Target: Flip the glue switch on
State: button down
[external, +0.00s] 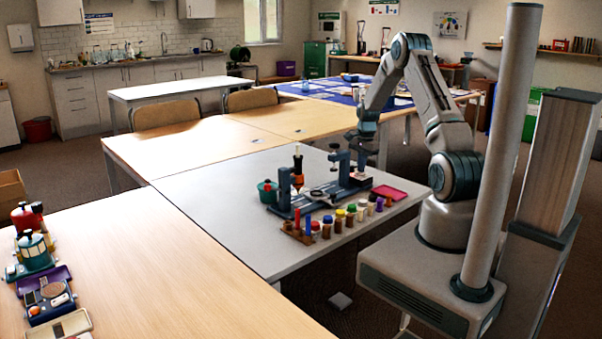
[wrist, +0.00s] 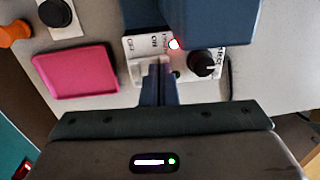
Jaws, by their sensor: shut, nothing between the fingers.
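In the wrist view a white switch panel (wrist: 133,47) with ON and OFF lettering lies just beyond my fingertips. My gripper (wrist: 158,68) is shut and empty, its fingers over the panel's lower part, where a white switch piece is partly hidden. I cannot tell whether the fingers touch it or which way it is set. A small red-white light (wrist: 174,44) glows at the panel's right edge. In the external view my gripper (external: 364,146) hangs at the right end of the blue bench device (external: 310,202); the switch is too small to see there.
A black knob (wrist: 203,63) sits right of the switch and a blue block (wrist: 210,20) rises above it. A pink tray (wrist: 75,72) lies left, also in the external view (external: 389,193). Several small coloured-lid jars (external: 350,215) stand along the device's front.

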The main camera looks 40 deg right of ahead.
jog(key=shift+s+r, duration=0.2)
jog(key=shift+s, duration=0.25)
notch_tip(320, 180, up, 14)
jog(key=w, duration=0.2)
jog(key=shift+p, duration=0.45)
jog(key=shift+f, duration=0.1)
